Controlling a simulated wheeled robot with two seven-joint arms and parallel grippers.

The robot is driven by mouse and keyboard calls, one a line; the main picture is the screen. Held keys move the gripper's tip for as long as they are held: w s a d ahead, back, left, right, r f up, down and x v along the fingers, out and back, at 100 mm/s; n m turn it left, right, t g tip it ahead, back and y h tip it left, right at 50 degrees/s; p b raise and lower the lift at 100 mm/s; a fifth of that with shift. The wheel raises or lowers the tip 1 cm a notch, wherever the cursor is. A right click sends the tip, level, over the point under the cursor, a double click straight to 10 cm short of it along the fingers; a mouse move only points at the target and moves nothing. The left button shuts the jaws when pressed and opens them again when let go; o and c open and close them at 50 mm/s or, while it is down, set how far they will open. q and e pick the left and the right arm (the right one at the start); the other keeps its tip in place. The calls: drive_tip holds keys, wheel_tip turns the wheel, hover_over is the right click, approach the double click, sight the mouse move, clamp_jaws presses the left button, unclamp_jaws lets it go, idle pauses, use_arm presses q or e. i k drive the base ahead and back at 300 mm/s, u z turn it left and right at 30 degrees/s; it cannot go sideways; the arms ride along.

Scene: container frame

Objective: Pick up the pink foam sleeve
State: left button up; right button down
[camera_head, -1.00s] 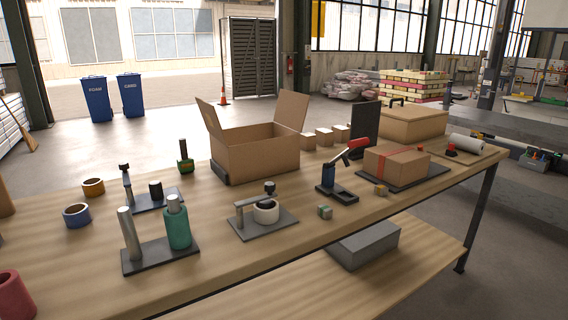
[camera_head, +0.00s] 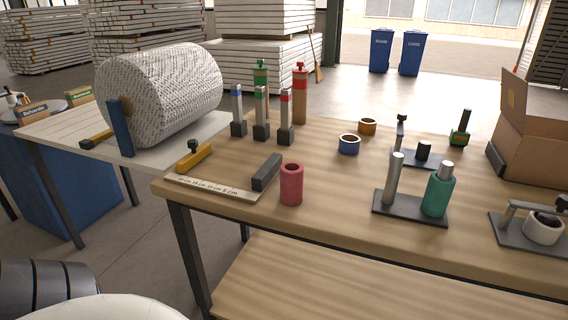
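The pink foam sleeve (camera_head: 291,186) stands upright on the wooden table near its front edge, left of the middle of the view. It is a short hollow tube with its dark open top showing. A dark grey block (camera_head: 267,172) lies just to its left, close beside it. Neither of my grippers shows in the head view.
Left of the sleeve lie a ruler strip (camera_head: 215,188) and a yellow tool (camera_head: 194,157). Several upright tools stand behind it. A black base (camera_head: 410,207) with a metal post and green bottle (camera_head: 438,194) stands to the right. Bare tabletop surrounds the sleeve's right side.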

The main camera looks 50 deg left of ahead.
sight(291, 172)
drive_tip(key=u, duration=1.45)
